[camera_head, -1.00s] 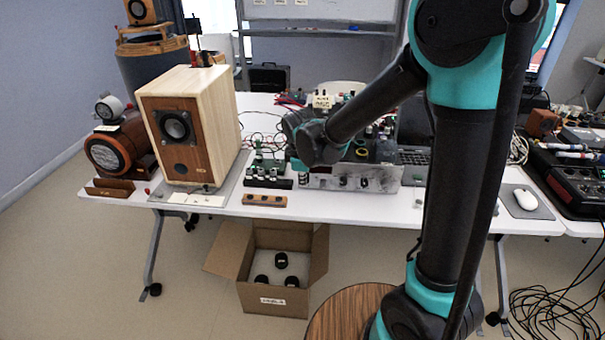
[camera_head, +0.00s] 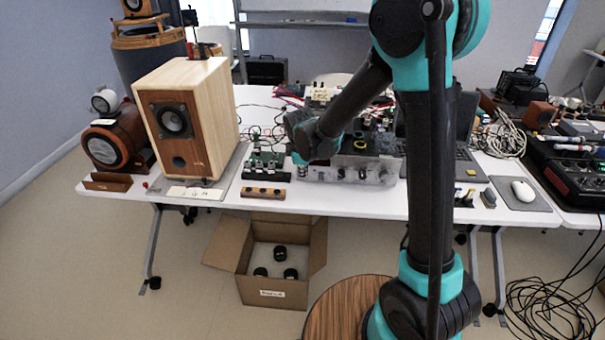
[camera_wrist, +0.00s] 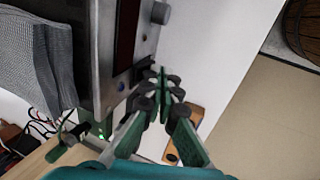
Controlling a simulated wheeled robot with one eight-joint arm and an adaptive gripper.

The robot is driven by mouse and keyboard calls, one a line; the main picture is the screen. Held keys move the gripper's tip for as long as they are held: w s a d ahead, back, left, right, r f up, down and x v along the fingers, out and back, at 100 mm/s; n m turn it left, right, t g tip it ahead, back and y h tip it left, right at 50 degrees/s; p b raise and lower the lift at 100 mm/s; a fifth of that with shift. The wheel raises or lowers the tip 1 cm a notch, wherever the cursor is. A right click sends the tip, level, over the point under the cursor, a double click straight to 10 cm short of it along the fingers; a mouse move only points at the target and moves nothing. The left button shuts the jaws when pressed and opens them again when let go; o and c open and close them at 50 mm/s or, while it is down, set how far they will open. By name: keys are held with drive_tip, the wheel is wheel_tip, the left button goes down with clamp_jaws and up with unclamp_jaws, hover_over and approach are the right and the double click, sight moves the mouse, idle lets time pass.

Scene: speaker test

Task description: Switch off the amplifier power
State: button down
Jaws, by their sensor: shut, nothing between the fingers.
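The amplifier (camera_head: 347,172) is a silver metal box on the front of the white table, with several knobs on its front panel; parts above it are hidden by my arm. In the wrist view its silver panel (camera_wrist: 124,65) stands on the left, with a dark window, a grey knob and a small blue button (camera_wrist: 121,87). My gripper (camera_wrist: 165,80) is shut and empty, its fingertips beside the panel, just right of the blue button. I cannot tell if they touch it. In the head view my gripper (camera_head: 299,158) is at the amplifier's left end, small and partly hidden.
A wooden speaker (camera_head: 206,120) stands left on the table (camera_head: 225,204). A green circuit board (camera_head: 266,168) and a wooden strip with knobs (camera_head: 263,193) lie just left of the amplifier. An open cardboard box (camera_head: 270,292) is below. A mouse (camera_head: 523,191) lies at right.

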drive_tip(key=shift+w+f+t, duration=0.15)
drive_tip(key=shift+w+t, duration=0.1)
drive_tip(key=shift+t, duration=0.35)
drive_tip(key=shift+r, duration=0.8)
drive_tip(key=shift+s, duration=0.1)
